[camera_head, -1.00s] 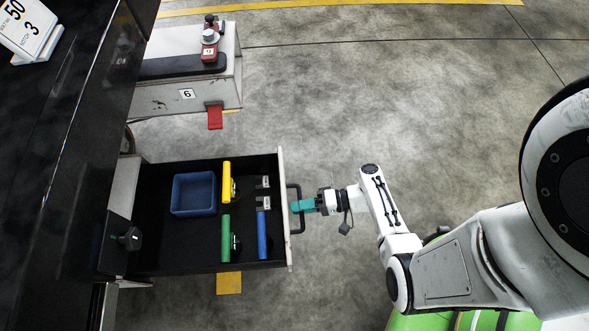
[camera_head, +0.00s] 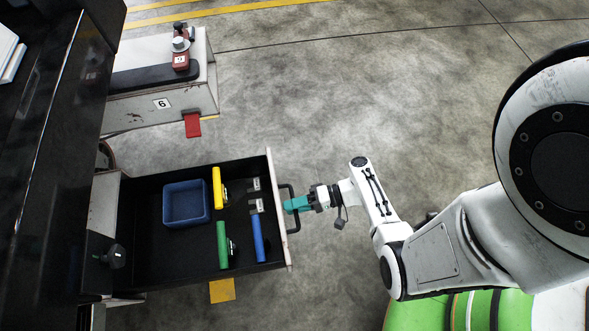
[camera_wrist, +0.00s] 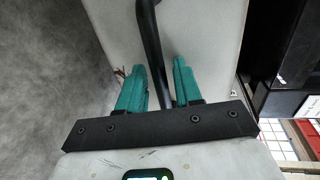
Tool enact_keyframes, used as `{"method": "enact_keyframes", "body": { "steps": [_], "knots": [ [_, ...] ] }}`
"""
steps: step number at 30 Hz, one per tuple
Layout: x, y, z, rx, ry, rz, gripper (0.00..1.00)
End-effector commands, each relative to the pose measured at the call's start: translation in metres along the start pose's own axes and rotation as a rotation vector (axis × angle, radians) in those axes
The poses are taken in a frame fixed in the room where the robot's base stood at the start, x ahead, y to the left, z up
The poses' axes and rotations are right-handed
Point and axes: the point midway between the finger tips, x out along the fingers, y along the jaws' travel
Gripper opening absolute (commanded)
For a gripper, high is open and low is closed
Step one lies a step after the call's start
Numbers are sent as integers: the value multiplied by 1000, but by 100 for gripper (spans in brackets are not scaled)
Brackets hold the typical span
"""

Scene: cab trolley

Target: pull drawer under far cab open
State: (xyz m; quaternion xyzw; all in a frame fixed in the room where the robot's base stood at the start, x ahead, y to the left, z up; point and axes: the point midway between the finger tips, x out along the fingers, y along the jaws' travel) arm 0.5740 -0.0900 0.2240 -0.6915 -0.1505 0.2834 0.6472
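The drawer (camera_head: 150,240) is pulled well out from the black cabinet and shows its inside in the head view. Its white front panel (camera_head: 278,208) carries a black bar handle (camera_head: 291,222). My gripper (camera_head: 290,206) is at this handle. In the wrist view the teal fingers (camera_wrist: 160,80) stand on either side of the handle bar (camera_wrist: 151,45), with the white drawer front (camera_wrist: 205,30) behind. The fingers look apart, with a gap beside the bar on the right. Whether they touch the bar is hard to tell.
In the drawer lie a blue bin (camera_head: 186,203), a yellow item (camera_head: 217,188), a green item (camera_head: 222,245) and a blue item (camera_head: 258,238). A cabinet marked 6 (camera_head: 170,100) with a red pedal (camera_head: 192,125) stands behind.

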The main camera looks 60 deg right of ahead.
Motion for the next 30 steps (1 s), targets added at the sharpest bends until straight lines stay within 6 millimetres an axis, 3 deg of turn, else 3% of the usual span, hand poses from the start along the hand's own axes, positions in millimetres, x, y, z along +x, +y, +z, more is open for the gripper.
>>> {"method": "enact_keyframes", "body": {
  "steps": [8, 21, 30],
  "knots": [
    [-8, -1, -1, -1, 2, 0, 34],
    [-86, -1, -1, 1, 4, -1, 34],
    [-108, 0, 0, 0, 0, -1, 34]
  ]
}}
